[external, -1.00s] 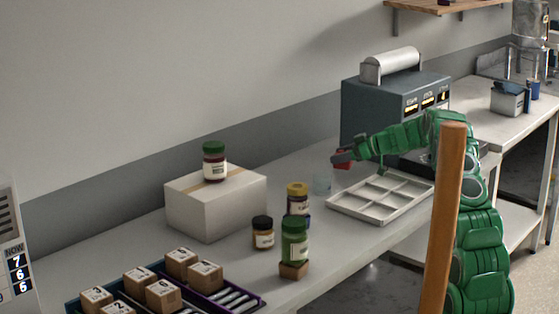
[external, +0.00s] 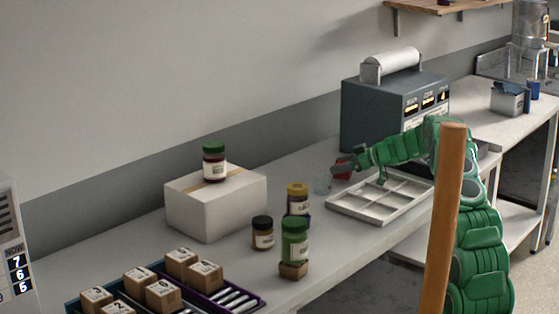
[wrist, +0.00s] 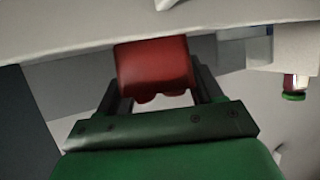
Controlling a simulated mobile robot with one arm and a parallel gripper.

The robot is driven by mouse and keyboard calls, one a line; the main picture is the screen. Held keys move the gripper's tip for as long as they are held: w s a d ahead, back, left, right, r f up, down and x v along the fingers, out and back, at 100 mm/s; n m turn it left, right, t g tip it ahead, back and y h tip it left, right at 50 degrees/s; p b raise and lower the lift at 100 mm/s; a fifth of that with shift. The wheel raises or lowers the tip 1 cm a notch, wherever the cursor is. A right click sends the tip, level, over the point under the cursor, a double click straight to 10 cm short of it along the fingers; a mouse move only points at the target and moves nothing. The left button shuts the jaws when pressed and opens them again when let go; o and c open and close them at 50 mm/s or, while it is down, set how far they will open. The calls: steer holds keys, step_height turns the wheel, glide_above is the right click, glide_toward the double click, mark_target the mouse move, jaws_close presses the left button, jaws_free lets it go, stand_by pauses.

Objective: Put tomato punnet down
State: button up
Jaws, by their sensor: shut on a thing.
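The red tomato punnet (external: 343,173) is at my gripper (external: 341,168), at the back left of the divided tray in the external view. In the wrist view the red punnet (wrist: 152,68) sits between the two dark fingers of my gripper (wrist: 155,85). My gripper is shut on it. The punnet is low over the white counter (external: 290,180); I cannot tell whether its underside touches. The fingers partly cover it in the external view.
A white divided tray (external: 384,214) lies just right of the punnet. A grey machine (external: 372,118) is behind. Several jars and a white box (external: 200,215) stand farther left.

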steer(key=o, duration=1.1)
steer(key=shift+f, duration=0.2)
